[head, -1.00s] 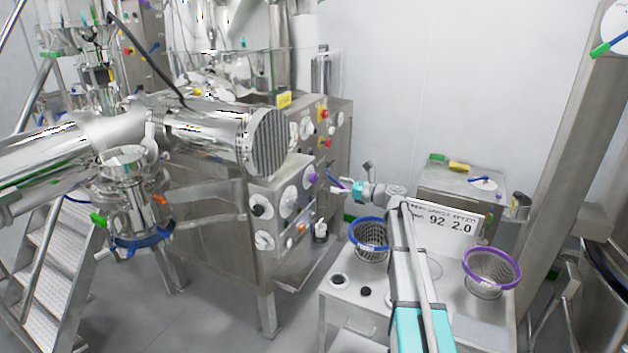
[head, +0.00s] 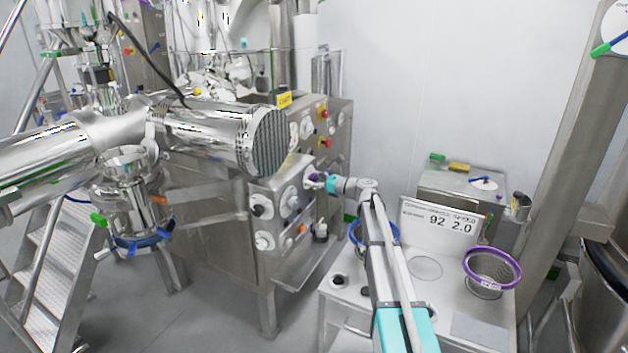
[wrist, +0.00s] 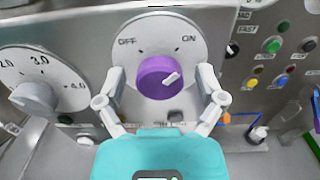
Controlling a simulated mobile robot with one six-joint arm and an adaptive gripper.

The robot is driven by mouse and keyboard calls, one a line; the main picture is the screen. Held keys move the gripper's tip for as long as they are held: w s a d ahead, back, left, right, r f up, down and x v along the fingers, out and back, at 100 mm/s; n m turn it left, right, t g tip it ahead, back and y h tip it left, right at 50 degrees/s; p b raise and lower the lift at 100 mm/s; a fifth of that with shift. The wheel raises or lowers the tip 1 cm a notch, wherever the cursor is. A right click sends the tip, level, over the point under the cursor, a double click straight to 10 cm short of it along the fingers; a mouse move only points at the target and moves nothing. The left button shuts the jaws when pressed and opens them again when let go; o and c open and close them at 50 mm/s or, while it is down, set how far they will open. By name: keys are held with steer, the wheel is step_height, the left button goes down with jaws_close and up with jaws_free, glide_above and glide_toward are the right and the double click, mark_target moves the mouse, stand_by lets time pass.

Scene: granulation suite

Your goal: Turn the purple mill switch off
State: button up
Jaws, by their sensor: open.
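The purple mill switch (wrist: 158,75) is a round knob on a white dial (wrist: 165,32) marked OFF at upper left and ON at upper right. Its white pointer mark slants to the upper right, toward the ON side. My gripper (wrist: 161,72) is open, with one finger on each side of the knob; I cannot tell whether either finger touches it. In the head view, my gripper (head: 322,181) is at the front of the control panel, where a bit of the purple knob shows and the fingers are partly hidden.
A numbered dial with a grey knob (wrist: 35,97) is left of the switch. Coloured buttons, one green (wrist: 272,46), are to its right. Below my arm, a white cart (head: 425,300) carries a blue-rimmed basket and a purple-rimmed basket (head: 490,272).

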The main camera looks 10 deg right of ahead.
steer(key=c, duration=1.2)
steer(key=shift+o, duration=0.2)
